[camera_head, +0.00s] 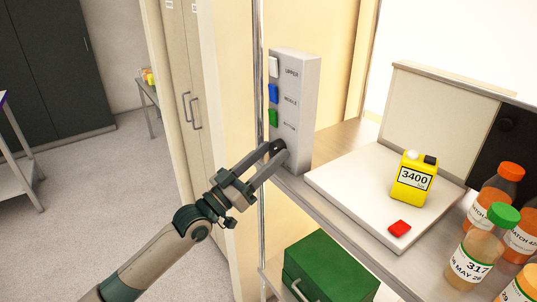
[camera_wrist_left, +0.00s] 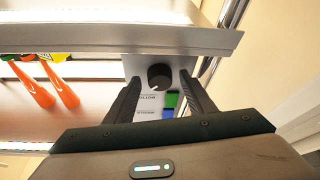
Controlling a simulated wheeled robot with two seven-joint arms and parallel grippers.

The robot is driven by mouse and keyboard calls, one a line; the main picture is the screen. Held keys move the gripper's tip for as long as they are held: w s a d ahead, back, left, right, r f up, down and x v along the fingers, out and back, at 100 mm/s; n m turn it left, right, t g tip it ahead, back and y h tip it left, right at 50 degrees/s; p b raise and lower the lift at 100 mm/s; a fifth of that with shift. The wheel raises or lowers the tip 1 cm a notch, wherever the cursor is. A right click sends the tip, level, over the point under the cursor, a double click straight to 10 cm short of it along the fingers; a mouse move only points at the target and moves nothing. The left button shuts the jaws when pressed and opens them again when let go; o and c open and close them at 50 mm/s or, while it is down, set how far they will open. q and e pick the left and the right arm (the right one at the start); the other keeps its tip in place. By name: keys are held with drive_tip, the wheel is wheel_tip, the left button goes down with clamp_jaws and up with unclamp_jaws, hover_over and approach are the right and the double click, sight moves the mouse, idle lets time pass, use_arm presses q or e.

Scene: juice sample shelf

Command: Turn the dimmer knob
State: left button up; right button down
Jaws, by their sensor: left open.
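A grey control panel (camera_head: 303,115) stands at the shelf's left corner, with a white switch (camera_head: 273,67), a blue switch (camera_head: 273,93) and a green switch (camera_head: 273,117). The round black dimmer knob (camera_wrist_left: 159,76) sits on the panel below these, its white mark visible in the left wrist view. In the head view the knob is mostly covered by my fingertips. My left gripper (camera_head: 276,152) is open at the panel's lower end; in the left wrist view its fingers (camera_wrist_left: 160,84) stand on either side of the knob. I cannot tell whether they touch it. My right gripper is in neither view.
A white scale plate (camera_head: 345,180) with a yellow 3400 container (camera_head: 413,178) and a red button (camera_head: 399,229) lies right of the panel. Several juice bottles (camera_head: 469,258) stand at the right. A green box (camera_head: 330,270) is below. A metal post (camera_head: 261,220) runs close beside my left gripper.

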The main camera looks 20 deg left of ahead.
use_arm(q)
drive_tip(key=c, duration=1)
drive_tip(key=shift+f+m+b, duration=0.15)
drive_tip(key=shift+m+b, duration=0.35)
drive_tip(key=shift+b, duration=0.25)
drive_tip(key=shift+c, duration=0.2)
drive_tip(key=shift+m+g+h+b, duration=0.3)
drive_tip(key=shift+m+h+b, duration=0.2)
drive_tip(key=shift+m, duration=0.1)
drive_tip(key=shift+r, duration=0.2)
drive_tip(key=o, duration=1)
drive_tip(key=shift+o, duration=0.2)
drive_tip(key=shift+a+f, duration=0.1)
